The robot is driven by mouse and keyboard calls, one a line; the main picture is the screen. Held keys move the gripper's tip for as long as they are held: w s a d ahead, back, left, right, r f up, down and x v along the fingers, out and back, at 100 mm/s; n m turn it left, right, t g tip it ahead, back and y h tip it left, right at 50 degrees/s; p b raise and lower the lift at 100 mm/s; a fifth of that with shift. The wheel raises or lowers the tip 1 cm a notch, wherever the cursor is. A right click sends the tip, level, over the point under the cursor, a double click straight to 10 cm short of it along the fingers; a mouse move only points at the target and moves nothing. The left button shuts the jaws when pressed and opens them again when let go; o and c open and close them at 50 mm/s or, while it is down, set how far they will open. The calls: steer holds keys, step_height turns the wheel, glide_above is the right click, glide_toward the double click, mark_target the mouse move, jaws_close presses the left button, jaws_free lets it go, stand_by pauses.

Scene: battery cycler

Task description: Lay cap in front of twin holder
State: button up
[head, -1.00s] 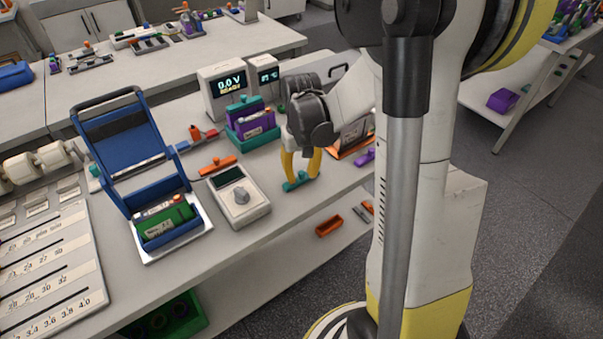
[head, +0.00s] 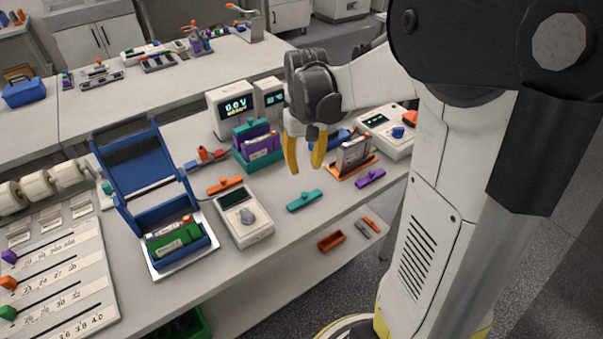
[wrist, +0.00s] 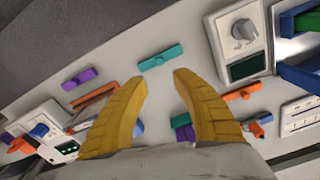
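A teal cap (head: 304,201) lies flat on the bench near its front edge, clear of my fingers; it also shows in the wrist view (wrist: 160,57). My gripper (head: 305,167) is open and empty above the bench, just behind and above the cap. Its two yellow fingers stand apart in the wrist view (wrist: 161,79). A teal holder (head: 246,162) with purple and green blocks stands farther back and left; I take it for the twin holder. An orange cap (head: 225,185) lies to the left and a purple cap (head: 370,178) to the right.
A grey meter with a knob (head: 244,218) stands left of the teal cap. An orange holder (head: 352,167) with an upright cell is to the right. A blue open-lidded box (head: 150,205) is at left. An orange tray (head: 330,241) lies on the lower shelf.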

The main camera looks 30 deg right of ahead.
steer(key=s+a+r+n+t, duration=0.2)
steer(key=s+a+r+t, duration=0.5)
steer(key=s+a, duration=0.3)
steer(key=a, duration=0.3)
steer(key=shift+s+a+r+n, duration=0.2)
steer(key=shift+s+r+n, duration=0.1)
steer(key=shift+s, duration=0.1)
